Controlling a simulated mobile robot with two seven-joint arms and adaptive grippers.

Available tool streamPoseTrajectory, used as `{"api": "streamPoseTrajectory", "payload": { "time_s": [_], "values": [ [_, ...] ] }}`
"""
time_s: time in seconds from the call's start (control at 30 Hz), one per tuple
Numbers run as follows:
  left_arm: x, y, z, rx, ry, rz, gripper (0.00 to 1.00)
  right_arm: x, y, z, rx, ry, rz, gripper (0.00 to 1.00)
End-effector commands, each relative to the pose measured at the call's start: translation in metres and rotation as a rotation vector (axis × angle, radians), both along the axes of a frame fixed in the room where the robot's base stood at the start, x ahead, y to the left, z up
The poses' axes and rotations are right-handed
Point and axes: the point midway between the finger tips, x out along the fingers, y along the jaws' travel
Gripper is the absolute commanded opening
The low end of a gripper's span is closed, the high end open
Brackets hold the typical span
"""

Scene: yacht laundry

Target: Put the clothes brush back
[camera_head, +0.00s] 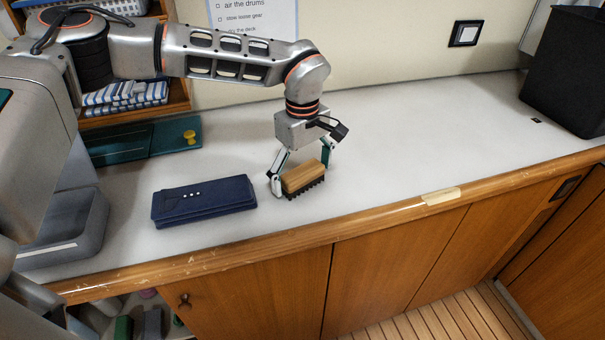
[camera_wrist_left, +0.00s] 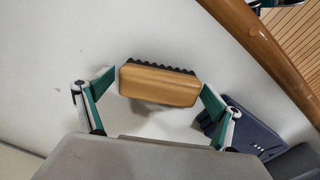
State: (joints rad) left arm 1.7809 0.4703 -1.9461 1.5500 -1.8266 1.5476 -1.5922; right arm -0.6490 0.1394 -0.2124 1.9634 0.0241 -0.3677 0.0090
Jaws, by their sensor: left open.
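The clothes brush (camera_head: 302,178) has a tan wooden back and dark bristles. It rests on the white counter with its bristles down, near the front edge. My left gripper (camera_head: 299,172) is open, with one finger on each side of the brush. In the left wrist view the brush (camera_wrist_left: 160,85) lies between the two spread fingertips (camera_wrist_left: 159,82). Small gaps seem to show at both ends, so the fingers look apart from it. My right gripper is not in view.
A folded navy cloth item (camera_head: 204,200) lies left of the brush. A dark green board (camera_head: 145,142) with a yellow knob lies behind it. A grey tray (camera_head: 75,235) stands at the left, a black bin (camera_head: 566,70) at the far right. The counter's right side (camera_head: 430,130) is mostly clear.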

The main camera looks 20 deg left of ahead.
Motion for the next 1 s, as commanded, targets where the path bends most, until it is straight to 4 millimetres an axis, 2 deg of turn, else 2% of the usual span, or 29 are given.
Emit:
{"api": "streamPoseTrajectory", "payload": {
  "time_s": [0.13, 0.23, 0.5, 0.7, 0.83, 1.0],
  "values": [
    [0.001, 0.000, 0.007, 0.000, -0.002, 0.000, 0.93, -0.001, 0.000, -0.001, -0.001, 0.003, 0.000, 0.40],
    [0.001, 0.000, 0.021, -0.001, -0.004, -0.001, 0.93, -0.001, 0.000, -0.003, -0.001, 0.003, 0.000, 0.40],
    [0.001, 0.000, 0.076, -0.001, -0.004, 0.000, 0.93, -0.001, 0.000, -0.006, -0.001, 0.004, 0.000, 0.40],
    [0.000, 0.000, 0.108, 0.000, -0.002, 0.000, 0.93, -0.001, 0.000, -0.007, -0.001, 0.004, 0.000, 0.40],
    [0.000, 0.000, 0.119, 0.000, -0.001, 0.000, 0.93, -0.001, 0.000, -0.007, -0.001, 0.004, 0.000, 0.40],
    [0.000, 0.000, 0.123, 0.000, 0.000, -0.001, 0.93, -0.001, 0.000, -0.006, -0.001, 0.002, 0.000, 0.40]
  ]
}}
